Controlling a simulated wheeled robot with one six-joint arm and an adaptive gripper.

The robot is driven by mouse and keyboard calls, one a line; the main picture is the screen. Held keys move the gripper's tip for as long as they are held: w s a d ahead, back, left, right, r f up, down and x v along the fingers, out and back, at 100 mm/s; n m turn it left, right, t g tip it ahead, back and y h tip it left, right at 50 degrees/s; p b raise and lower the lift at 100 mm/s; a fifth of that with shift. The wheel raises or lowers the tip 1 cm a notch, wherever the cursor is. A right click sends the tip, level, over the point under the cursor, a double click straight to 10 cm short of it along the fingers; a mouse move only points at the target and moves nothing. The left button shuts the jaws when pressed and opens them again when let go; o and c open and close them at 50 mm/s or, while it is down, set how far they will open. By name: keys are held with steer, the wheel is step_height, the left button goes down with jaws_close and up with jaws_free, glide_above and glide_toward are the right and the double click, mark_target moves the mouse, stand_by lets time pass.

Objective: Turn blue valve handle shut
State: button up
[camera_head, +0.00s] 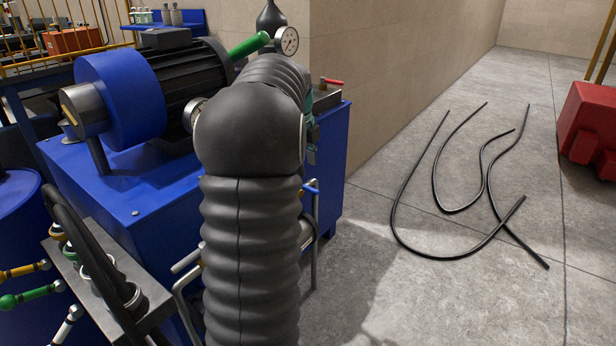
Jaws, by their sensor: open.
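A small blue valve handle (312,187) shows just right of my dark ribbed arm, on a thin metal pipe (315,225) at the side of the blue machine. Part of the handle and its valve body is hidden behind my arm, so I cannot tell its full angle. My arm rises through the middle of the view and bends away at the top.
The blue machine (150,195) carries a motor (190,75) and a pressure gauge (287,41). A red-handled valve (331,82) sits at its back right. Black hoses (400,225) lie on the floor at right, near a red barrier (590,130). Floor between machine and hoses is clear.

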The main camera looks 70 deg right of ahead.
steer(key=shift+w+a+r, duration=0.1)
steer(key=shift+a+r, duration=0.1)
steer(key=shift+r, duration=0.85)
steer(key=shift+w+a+r, duration=0.1)
steer(key=shift+a+r, duration=0.1)
steer(key=shift+r, duration=0.8)
steer(key=w+a+r+n+t, duration=0.1)
steer(key=w+a+r+n, duration=0.1)
steer(key=w+a+n, duration=0.95)
steer(key=w+a+r+n+t, duration=0.15)
steer(key=w+a+n, duration=0.45)
steer(key=a, duration=1)
steer(key=s+a+f+n+t, duration=0.1)
steer(key=s+a+f+n, duration=0.1)
steer(key=a+n, duration=0.5)
steer(key=s+a+f+n+t+y, duration=0.1)
steer(key=s+a+f+n, duration=0.2)
steer(key=a+n, duration=0.4)
steer(key=s+a+f+n+t+y, duration=0.1)
steer(key=s+a+f+n, duration=0.1)
steer(key=a+n, duration=0.6)
steer(key=a+f, duration=0.1)
steer(key=a, duration=0.5)
steer(key=shift+s+a+f+t, duration=0.35)
steer(key=shift+s, duration=0.05)
